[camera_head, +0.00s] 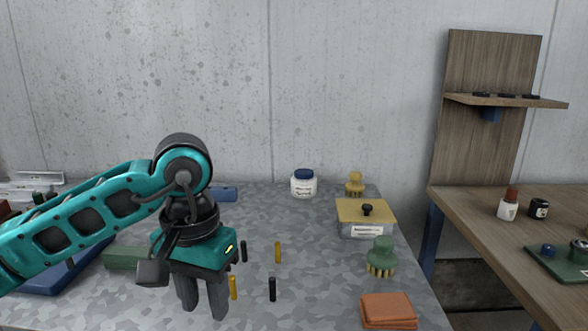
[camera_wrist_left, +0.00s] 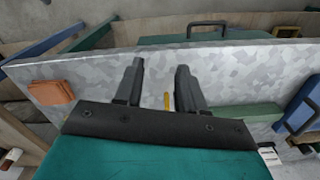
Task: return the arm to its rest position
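My left arm (camera_head: 95,205), teal and black, reaches in from the left over the grey speckled table. My left gripper (camera_head: 203,303) points down above the table's front middle. Its two dark fingers stand apart with nothing held between them. In the left wrist view the same gripper (camera_wrist_left: 160,68) shows a clear gap between its fingers, and a yellow stick (camera_wrist_left: 167,101) is visible beyond that gap. My right gripper is in neither view.
Yellow sticks (camera_head: 278,252) and black sticks (camera_head: 272,289) stand right of the gripper. A green block (camera_head: 122,258) lies left of it. A yellow-lidded container (camera_head: 365,212), green brush (camera_head: 382,256), orange cloth (camera_head: 389,310) and white jar (camera_head: 303,186) are farther right. A wooden bench (camera_head: 465,205) is at right.

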